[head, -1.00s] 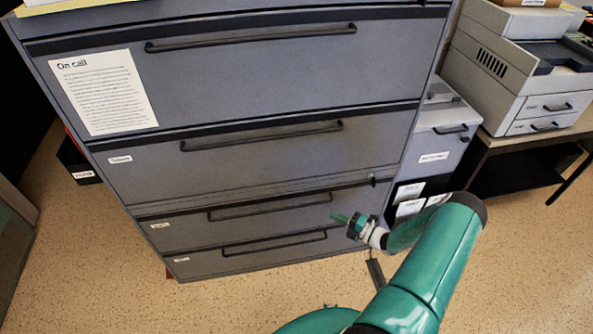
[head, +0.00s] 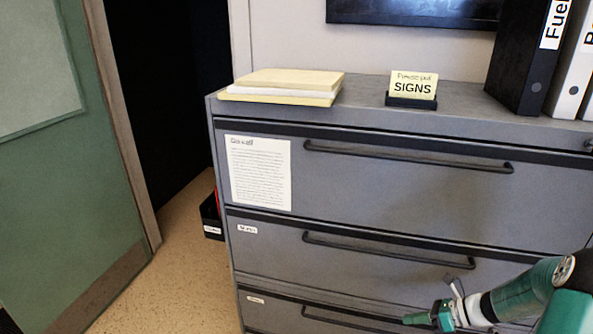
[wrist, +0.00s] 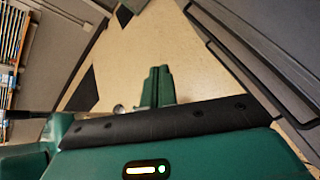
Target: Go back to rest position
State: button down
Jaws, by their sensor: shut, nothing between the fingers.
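My gripper (head: 418,319) is at the lower right of the head view, in front of the grey filing cabinet (head: 400,185). Its green fingers are together with nothing between them. In the wrist view my gripper (wrist: 157,85) points over the speckled tan floor (wrist: 165,45), its two green fingers side by side and touching. Part of my teal arm shows at the right edge of the head view. The cabinet's drawers in view are closed.
A notice (head: 260,172) is on the top drawer. A green door (head: 60,150) stands at left beside a dark opening. A small black bin (head: 210,214) sits by the cabinet.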

jog(key=s+a+r+n+g+h, duration=0.1)
jog(key=s+a+r+n+h, duration=0.25)
jog(key=a+r+n, duration=0.45)
jog(key=s+a+r+n+g+h, duration=0.2)
jog(key=s+a+r+n+h, duration=0.15)
jog(key=r+n, duration=0.45)
jog(key=s+a+r+n+t+h, duration=0.4)
jog(key=s+r+n, duration=0.7)
jog(key=s, duration=0.3)
jog(key=shift+a+r+n+t, duration=0.15)
jog(key=shift+r+n+t, duration=0.15)
jog(key=shift+n+t, duration=0.15)
